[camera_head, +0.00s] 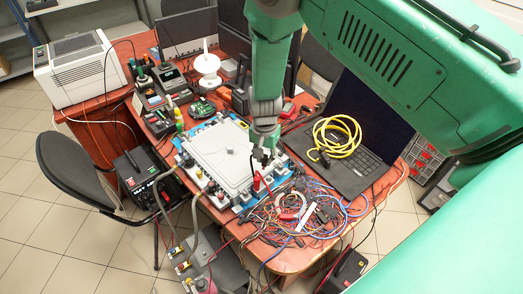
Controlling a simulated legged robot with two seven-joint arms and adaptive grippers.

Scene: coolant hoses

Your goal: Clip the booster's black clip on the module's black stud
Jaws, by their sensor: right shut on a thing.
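The module (218,160) is a flat light-grey box with fittings along its edges, lying on the red table. My right gripper (262,150) points down over the module's right side. It is shut on a small dark thing, which looks like the black clip (262,158); the fingers hide part of it. A red clip (257,184) stands just below it, near the module's right front corner. The black stud is too small to make out, and I cannot tell whether the black clip touches it. Which box is the booster is unclear. My left gripper is not in view.
A tangle of cables (295,215) covers the table's front right. A laptop (345,165) with a coiled yellow cable (337,136) lies to the right. A black chair (75,170) stands at the left.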

